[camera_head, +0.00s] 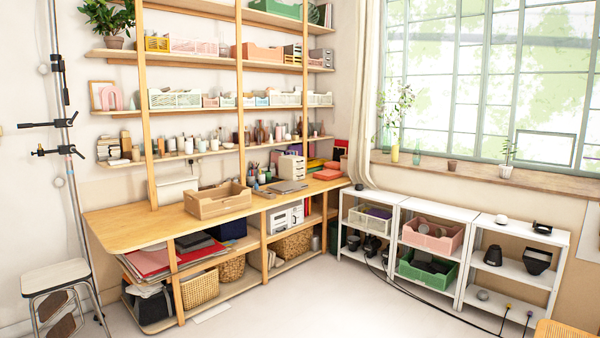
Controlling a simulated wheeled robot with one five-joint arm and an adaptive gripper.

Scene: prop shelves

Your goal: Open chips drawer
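No drawer marked as the chips drawer can be told apart at this distance. A small cream drawer unit (291,167) stands on the wooden desk (130,225) near its back right, and its fronts look shut. Another small grey drawer unit (321,57) sits on an upper shelf at the right end. Any labels are too small to read. My gripper is not in view.
A wooden crate (218,203) stands on the desk. A stool (57,280) and a pole stand at the left. Low white shelves (482,223) hold bins under the window. A black cable lies along their front. The pale floor (310,305) in the middle is clear.

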